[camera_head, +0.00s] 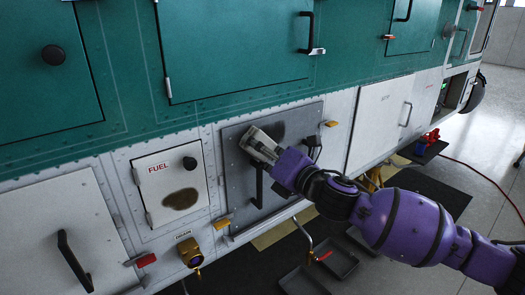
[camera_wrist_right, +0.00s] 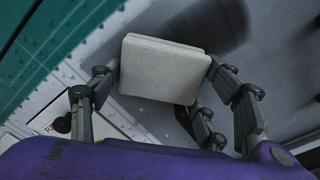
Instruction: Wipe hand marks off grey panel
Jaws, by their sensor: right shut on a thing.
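The grey panel (camera_head: 237,188) is set in the lower white hull, right of the FUEL door. A dark smudge (camera_head: 278,130) lies on its upper part, and it also shows in the right wrist view (camera_wrist_right: 222,20), just beyond the pad. My right gripper (camera_head: 262,150) is shut on a pale, square, textured pad (camera_wrist_right: 163,68). It holds the pad in front of the panel's upper left, left of the smudge. I cannot tell whether the pad touches the panel. My right arm hides part of the panel's lower right. My left gripper is not in view.
A black handle (camera_head: 258,188) stands out from the panel below the pad. The white FUEL door (camera_head: 170,184) has a dark brown mark (camera_head: 181,199) and a black knob (camera_head: 189,163).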

